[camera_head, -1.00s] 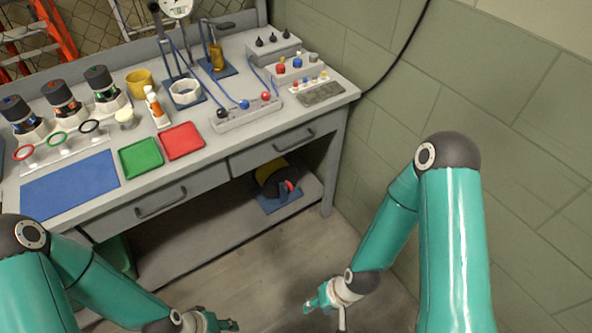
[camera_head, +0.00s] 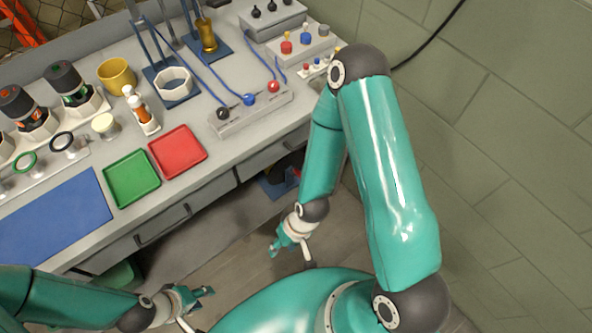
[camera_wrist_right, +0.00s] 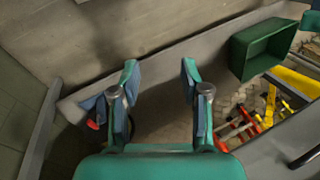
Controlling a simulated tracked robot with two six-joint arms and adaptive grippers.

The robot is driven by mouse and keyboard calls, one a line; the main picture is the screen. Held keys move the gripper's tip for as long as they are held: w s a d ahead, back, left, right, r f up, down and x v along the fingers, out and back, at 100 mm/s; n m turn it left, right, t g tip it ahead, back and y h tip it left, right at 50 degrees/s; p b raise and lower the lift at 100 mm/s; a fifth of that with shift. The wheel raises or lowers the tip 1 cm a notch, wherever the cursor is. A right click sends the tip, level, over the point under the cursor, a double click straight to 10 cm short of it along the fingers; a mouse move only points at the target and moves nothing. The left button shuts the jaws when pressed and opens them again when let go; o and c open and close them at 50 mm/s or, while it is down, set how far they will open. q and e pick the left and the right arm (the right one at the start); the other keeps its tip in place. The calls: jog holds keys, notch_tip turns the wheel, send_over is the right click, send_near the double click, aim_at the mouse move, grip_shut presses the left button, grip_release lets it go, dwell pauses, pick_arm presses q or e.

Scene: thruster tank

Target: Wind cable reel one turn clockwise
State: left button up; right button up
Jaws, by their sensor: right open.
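What looks like the cable reel, a dark drum with a red part on a blue base (camera_head: 280,184), sits on the low shelf under the workbench. In the head view my right arm hides much of it. In the right wrist view, blue and red parts, apparently of the reel (camera_wrist_right: 92,124), show at the left, partly behind a finger. My right gripper (camera_head: 274,246) is in front of the bench, below and apart from the reel. In the right wrist view this gripper (camera_wrist_right: 158,78) is open and empty. My left gripper (camera_head: 202,294) is at the lower left, apart from the reel; its jaw gap is unclear.
The workbench carries a green tray (camera_head: 131,178), a red tray (camera_head: 178,151), a blue mat (camera_head: 60,215), bottles and a yellow cup (camera_head: 117,74). The right wrist view shows a green bin (camera_wrist_right: 264,48) and several coloured tools (camera_wrist_right: 262,115). Open floor lies before the bench.

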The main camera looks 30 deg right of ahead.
jog(key=shift+d, duration=0.1)
jog(key=m+t+y+b, duration=0.2)
jog(key=m+t+b, duration=0.3)
jog(key=t+b, duration=1.9)
send_near(299, 174)
jog(key=w+r+g+b, duration=0.1)
jog(key=w+g+b, duration=0.1)
jog(key=g+b, duration=0.1)
jog(key=w+r+g+b, duration=0.2)
jog(key=g+b, duration=0.1)
jog(key=b, duration=0.3)
jog(key=w+a+r+g+b, duration=0.1)
jog(key=w+r+g+b, duration=0.1)
jog(key=w+g+b, duration=0.1)
jog(key=shift+g+b, duration=0.6)
jog(key=shift+b, duration=0.55)
jog(key=shift+x, duration=0.8)
jog(key=shift+r, duration=0.1)
